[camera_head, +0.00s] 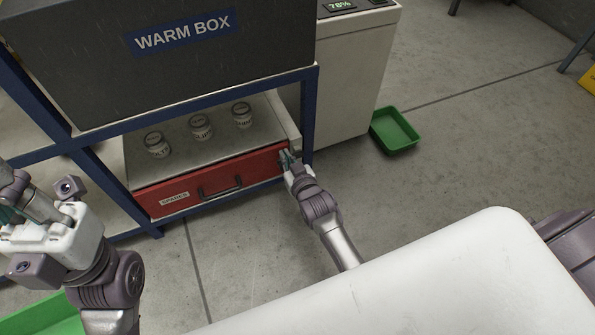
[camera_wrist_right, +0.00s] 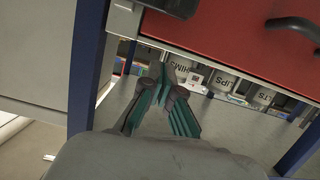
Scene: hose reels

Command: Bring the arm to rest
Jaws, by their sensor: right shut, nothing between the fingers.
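My right arm reaches out to the low shelf unit in the head view. Its gripper (camera_head: 287,158) is at the right end of the red drawer front (camera_head: 215,183), beside the blue post. In the right wrist view the teal fingers of this gripper (camera_wrist_right: 165,78) are together with nothing between them. The drawer front (camera_wrist_right: 240,35) and its dark handle (camera_wrist_right: 293,27) show at the top right there. I cannot tell whether the fingers touch the drawer. My left gripper (camera_head: 14,208) is at the left edge of the head view, partly cut off; its finger opening is unclear.
Three labelled jars (camera_head: 200,127) stand on the surface above the drawer. A dark WARM BOX (camera_head: 190,60) sits over them on the blue frame (camera_head: 312,100). A pale cabinet (camera_head: 350,75) and a green tray (camera_head: 395,131) are to the right. Open floor lies beyond the tray.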

